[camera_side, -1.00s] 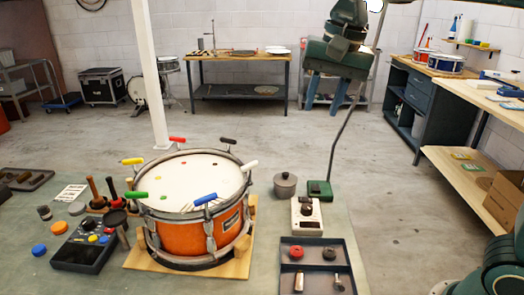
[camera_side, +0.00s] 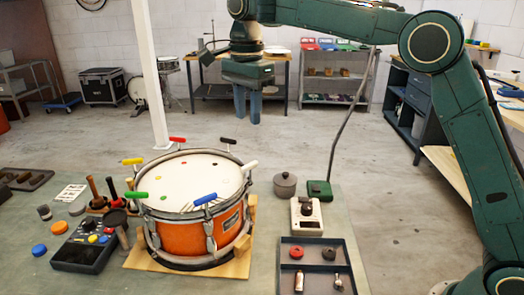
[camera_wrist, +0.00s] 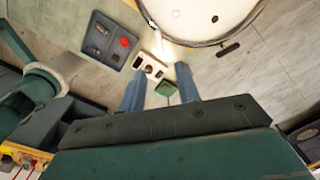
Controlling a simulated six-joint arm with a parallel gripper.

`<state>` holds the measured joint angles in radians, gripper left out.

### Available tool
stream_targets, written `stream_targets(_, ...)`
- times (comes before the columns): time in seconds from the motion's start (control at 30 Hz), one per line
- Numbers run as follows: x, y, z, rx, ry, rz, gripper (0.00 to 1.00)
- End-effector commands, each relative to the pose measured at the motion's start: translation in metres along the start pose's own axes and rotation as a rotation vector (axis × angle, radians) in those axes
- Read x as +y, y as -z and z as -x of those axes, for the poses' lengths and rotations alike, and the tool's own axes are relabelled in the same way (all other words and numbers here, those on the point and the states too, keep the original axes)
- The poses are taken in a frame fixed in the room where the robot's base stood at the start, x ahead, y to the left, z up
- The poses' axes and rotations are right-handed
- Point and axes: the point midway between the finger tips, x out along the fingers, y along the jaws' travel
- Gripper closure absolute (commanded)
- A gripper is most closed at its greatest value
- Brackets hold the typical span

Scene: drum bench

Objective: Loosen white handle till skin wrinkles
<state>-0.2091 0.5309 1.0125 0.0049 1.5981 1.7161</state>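The orange drum (camera_side: 185,235) stands on a wooden board, with coloured handles around its rim. The white handle (camera_side: 249,166) sticks out at the drum's right side, tilted up to the right. My gripper (camera_side: 247,118) hangs above and beyond the drum, apart from the white handle. In the wrist view my gripper (camera_wrist: 160,82) has its two blue fingers spread with nothing between them.
Right of the drum are a grey pot (camera_side: 285,185), a green box (camera_side: 319,190), a cream device (camera_side: 306,216) and a dark tray (camera_side: 318,255). A control box (camera_side: 85,245) and mallets stand left. The black handle (camera_side: 227,141) is near the white one.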

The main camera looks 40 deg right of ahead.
Motion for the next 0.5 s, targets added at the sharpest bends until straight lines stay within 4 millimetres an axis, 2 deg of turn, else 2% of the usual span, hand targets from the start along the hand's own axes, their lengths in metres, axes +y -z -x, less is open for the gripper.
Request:
stream_targets(0.27, 0.000, 0.000, -0.002, 0.000, -0.001, 0.000, 0.67)
stream_targets(0.5, 0.000, 0.000, -0.015, 0.001, -0.003, 0.001, 0.67)
